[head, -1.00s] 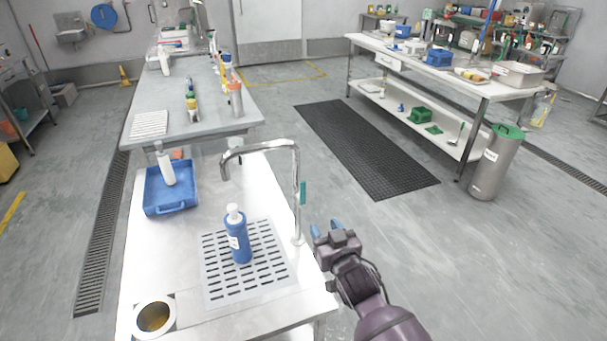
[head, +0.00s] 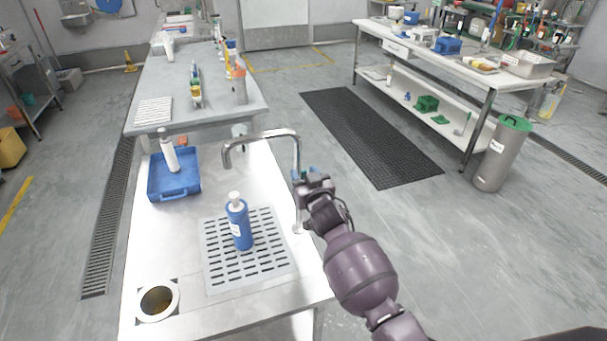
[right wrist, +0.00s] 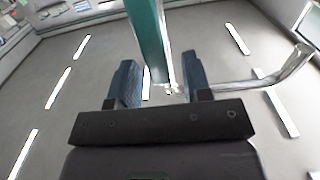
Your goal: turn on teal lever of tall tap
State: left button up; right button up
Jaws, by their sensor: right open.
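The tall tap (head: 298,155) is a chrome post with an arched spout, standing at the right edge of the white counter. Its teal lever (right wrist: 148,40) comes down from the top of the right wrist view, with its lower end between my two blue fingers. In the head view the lever is mostly hidden by my gripper. My right gripper (head: 305,175) is open beside the tap post; it also shows in the right wrist view (right wrist: 160,75). The fingers are apart, with gaps beside the lever. The chrome spout (right wrist: 275,80) shows at right there. My left gripper is not in view.
A blue pump bottle (head: 239,224) stands on the slotted drain plate (head: 217,268) left of the tap. A blue tray (head: 185,184) with a white bottle (head: 169,154) stands further back. A round opening (head: 157,301) is at the front left.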

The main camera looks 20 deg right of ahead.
jog(key=shift+w, duration=0.4)
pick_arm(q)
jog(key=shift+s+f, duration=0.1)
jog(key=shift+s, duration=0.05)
pick_arm(e)
jog(key=c, duration=0.4)
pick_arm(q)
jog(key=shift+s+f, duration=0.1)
pick_arm(e)
grip_shut()
